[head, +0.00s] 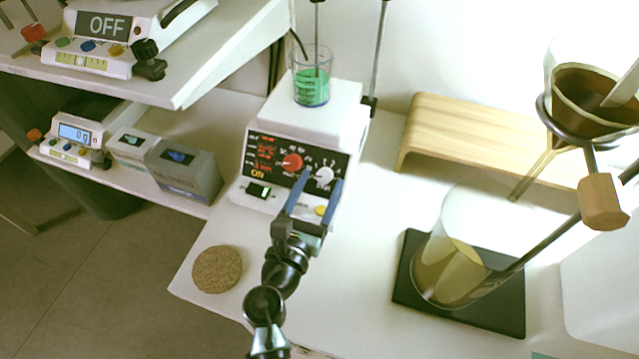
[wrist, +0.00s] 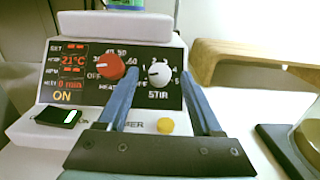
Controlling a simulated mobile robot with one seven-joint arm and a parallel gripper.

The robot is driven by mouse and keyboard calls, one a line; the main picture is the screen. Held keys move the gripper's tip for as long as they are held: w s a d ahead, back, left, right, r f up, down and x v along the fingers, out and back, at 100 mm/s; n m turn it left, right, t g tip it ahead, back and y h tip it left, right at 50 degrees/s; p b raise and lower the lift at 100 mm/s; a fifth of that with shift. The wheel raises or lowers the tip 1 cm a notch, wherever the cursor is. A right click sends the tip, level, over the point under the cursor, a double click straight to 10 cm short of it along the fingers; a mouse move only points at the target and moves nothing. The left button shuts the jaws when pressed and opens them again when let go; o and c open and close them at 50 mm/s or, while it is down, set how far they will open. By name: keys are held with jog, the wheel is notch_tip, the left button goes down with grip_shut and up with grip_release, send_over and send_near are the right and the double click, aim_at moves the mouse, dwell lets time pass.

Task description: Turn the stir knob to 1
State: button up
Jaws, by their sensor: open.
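The white stir knob (head: 324,176) is on the black front panel of the hotplate stirrer (head: 335,105). In the wrist view the knob (wrist: 160,74) sits above the label STIR, with numbers around it; its exact setting is too small to read surely. My gripper (head: 322,178) is open, its two blue fingers reaching towards the panel. In the wrist view the fingertips of my gripper (wrist: 159,73) lie to the left and right of the stir knob, with gaps on both sides. I cannot tell how far the tips are from the panel.
The red heat knob (wrist: 109,67) is close left of the left finger. A beaker of green liquid (head: 311,88) stands on top. A cork mat (head: 217,269) lies front left.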

jog(key=shift+w+d, duration=0.1)
jog(key=shift+w, duration=0.2)
grip_shut()
jog(key=shift+m+h, duration=0.3)
jog(key=shift+m, duration=0.1)
jog(key=m+h, duration=0.1)
jog(key=m, duration=0.1)
jog(key=m+g+h+b, duration=0.1)
jog(key=shift+w+a+m, duration=0.1)
jog(key=shift+a+m, duration=0.2)
jog(key=shift+m, duration=0.1)
jog(key=shift+w+a+r+m+g+h, duration=0.1)
jog(key=shift+m+g+h, duration=0.7)
jog(key=shift+m, duration=0.65)
jog(key=shift+a+m+g+h, duration=0.1)
jog(key=shift+m+g+h, duration=0.5)
jog(key=shift+m+g, duration=0.65)
jog(key=shift+m, duration=0.4)
